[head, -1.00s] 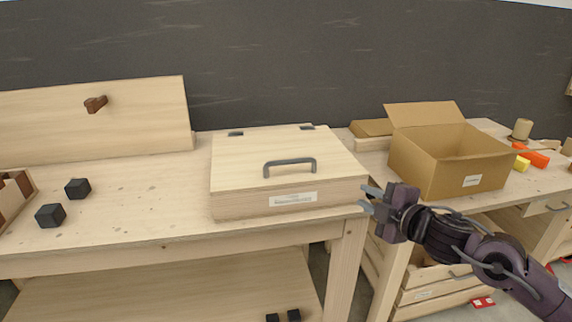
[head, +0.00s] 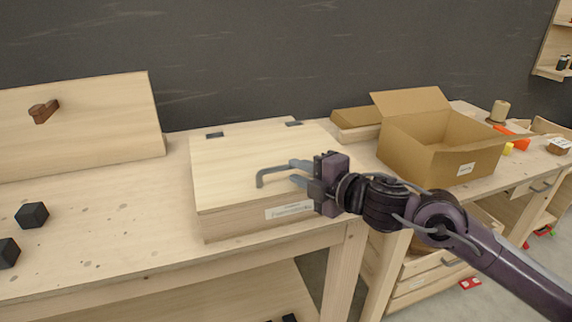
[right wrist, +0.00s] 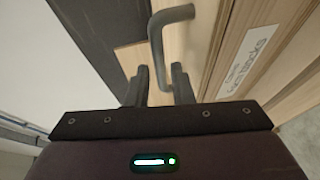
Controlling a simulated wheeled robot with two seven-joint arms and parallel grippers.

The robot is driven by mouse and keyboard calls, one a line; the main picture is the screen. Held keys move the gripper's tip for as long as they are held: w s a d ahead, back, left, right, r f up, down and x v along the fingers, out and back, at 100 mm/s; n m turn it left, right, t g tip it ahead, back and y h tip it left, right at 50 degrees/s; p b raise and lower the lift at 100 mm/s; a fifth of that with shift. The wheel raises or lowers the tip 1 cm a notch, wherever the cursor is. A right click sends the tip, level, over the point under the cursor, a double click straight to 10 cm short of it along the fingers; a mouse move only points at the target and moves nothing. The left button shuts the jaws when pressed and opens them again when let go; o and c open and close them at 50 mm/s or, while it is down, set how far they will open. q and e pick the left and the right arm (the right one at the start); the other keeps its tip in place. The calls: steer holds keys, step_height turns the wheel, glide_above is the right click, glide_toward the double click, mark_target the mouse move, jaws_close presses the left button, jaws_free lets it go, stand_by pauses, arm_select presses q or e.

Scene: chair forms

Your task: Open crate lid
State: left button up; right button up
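The wooden crate (head: 215,222) stands on the workbench with its flat lid (head: 230,158) down. The lid has a grey bar handle (head: 268,172) near its front edge and dark hinges at the back. My right gripper (head: 296,172) is at the right end of the handle, its fingers apart and pointing left. In the right wrist view the handle (right wrist: 157,42) runs down toward the gap between the open fingertips (right wrist: 162,82); contact cannot be told. The gripper hides the handle's right end in the head view. My left gripper is out of view.
An open cardboard box (head: 410,150) stands to the right, behind my right arm. The bench between cubes and crate is clear.

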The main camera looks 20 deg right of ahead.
mark_target(289, 169)
steer(key=shift+x, duration=2.2)
steer(key=shift+s, duration=0.1)
jaws_close()
